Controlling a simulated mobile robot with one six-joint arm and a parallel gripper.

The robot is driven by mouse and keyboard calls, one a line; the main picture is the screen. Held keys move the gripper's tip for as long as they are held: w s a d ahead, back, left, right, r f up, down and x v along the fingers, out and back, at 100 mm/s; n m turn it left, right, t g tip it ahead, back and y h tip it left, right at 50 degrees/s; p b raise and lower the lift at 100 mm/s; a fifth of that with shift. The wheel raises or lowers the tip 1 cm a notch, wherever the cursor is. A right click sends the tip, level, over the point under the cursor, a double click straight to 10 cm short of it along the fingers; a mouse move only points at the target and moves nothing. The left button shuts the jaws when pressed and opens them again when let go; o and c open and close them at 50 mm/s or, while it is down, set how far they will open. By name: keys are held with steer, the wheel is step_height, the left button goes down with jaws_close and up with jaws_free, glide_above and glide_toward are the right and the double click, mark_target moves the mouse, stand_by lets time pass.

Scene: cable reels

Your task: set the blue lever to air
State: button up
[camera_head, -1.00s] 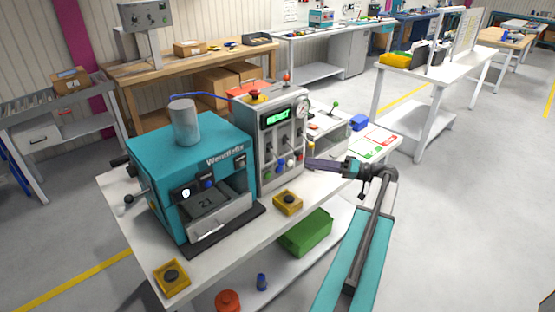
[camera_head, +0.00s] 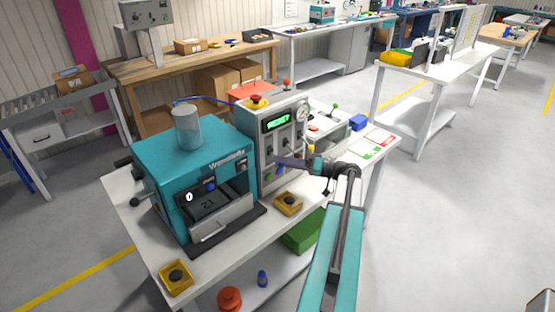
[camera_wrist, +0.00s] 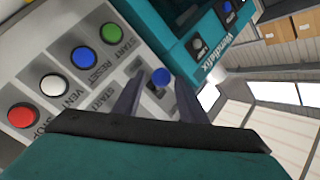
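The blue lever knob (camera_wrist: 161,77) shows in the wrist view on the grey control panel (camera_wrist: 35,65), beside a column of coloured buttons. A printed label lies near its base, but I cannot read the lever's setting. My gripper (camera_wrist: 156,90) is open, with one dark finger on each side of the knob in the picture. I see no clear contact with it. In the head view my gripper (camera_head: 279,161) reaches in from the right to the front of the grey control box (camera_head: 250,140) and hides part of its face, including the lever.
The teal machine (camera_head: 180,155) stands left of the control box and has another blue knob (camera_wrist: 228,8). Green (camera_wrist: 110,34), blue (camera_wrist: 82,57), white (camera_wrist: 53,86) and red (camera_wrist: 22,115) buttons sit close by. Yellow boxes (camera_head: 288,203) stand on the white bench.

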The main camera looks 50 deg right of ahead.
steer(key=shift+x, duration=0.9)
